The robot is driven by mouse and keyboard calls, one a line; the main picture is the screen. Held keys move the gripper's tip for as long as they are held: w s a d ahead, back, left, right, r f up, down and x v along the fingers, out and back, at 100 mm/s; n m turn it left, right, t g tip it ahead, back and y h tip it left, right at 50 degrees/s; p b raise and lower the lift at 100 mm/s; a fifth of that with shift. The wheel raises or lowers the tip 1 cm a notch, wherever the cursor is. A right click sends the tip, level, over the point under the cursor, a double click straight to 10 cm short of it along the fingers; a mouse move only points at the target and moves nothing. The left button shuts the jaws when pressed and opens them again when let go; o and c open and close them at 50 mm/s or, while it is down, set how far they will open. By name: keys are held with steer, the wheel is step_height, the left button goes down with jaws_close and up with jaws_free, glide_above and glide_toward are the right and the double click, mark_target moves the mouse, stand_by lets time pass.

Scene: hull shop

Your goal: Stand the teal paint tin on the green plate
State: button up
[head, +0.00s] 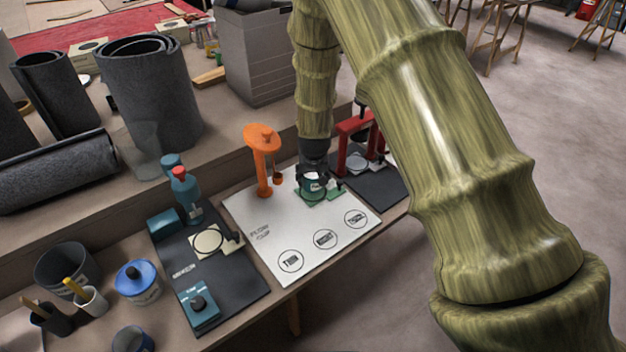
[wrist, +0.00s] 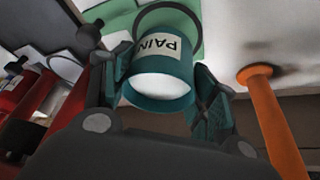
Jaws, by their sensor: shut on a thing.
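The teal paint tin (wrist: 160,70) has a cream label reading "PAIN" and a pale top in the wrist view. It also shows in the head view (head: 312,187), partly hidden by my gripper. My gripper (wrist: 163,88) is shut on the tin, with one finger on each side of it. The green plate (head: 333,193) lies on the white board, and the tin is over it. The plate also shows behind the tin in the wrist view (wrist: 212,20). I cannot tell whether the tin touches the plate.
An orange stand (head: 263,165) rises close left of my gripper, and a red stand (head: 351,138) on a dark mat stands close right. The white board (head: 285,225) has printed circles along its front and is otherwise clear there. A blue-lidded pot (head: 137,281) stands at the left.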

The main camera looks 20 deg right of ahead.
steer(key=shift+f, duration=1.05)
steer(key=o, duration=1.2)
steer(key=shift+f, duration=0.1)
steer(key=v, duration=1.2)
